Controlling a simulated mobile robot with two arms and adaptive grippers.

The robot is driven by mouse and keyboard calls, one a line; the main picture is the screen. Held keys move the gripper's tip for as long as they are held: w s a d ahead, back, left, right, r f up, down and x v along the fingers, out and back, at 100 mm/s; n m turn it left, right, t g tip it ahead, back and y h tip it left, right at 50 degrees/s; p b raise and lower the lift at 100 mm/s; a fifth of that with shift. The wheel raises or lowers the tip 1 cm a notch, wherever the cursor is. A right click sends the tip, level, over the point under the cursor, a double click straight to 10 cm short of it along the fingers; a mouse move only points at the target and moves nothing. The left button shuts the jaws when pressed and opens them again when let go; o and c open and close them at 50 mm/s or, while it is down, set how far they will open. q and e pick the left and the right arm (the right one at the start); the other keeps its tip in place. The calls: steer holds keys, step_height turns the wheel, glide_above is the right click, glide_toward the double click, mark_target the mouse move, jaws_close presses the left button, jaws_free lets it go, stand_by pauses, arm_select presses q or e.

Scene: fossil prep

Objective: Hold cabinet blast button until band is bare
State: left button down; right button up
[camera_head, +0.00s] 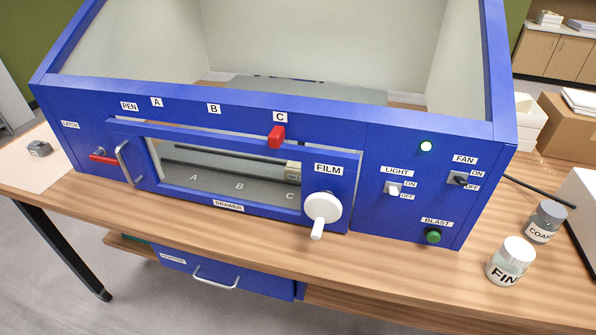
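The blue cabinet (390,222) stands on the wooden table. Its green blast button (433,236) sits at the lower right of the front, under the BLAST label (436,222). The red pen slider (277,137) is at C. Through the front window, a dark rail and a pale block (293,171) near C show. No band is clearly recognisable; its surface cannot be made out. Neither of my grippers is in view, and nothing touches the button.
The white film knob (322,208) sticks out from the front. Jars marked FIN (511,262) and COAR (546,221) stand on the table at right. A light switch (393,188), fan switch (458,178) and red latch handle (104,159) are on the front.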

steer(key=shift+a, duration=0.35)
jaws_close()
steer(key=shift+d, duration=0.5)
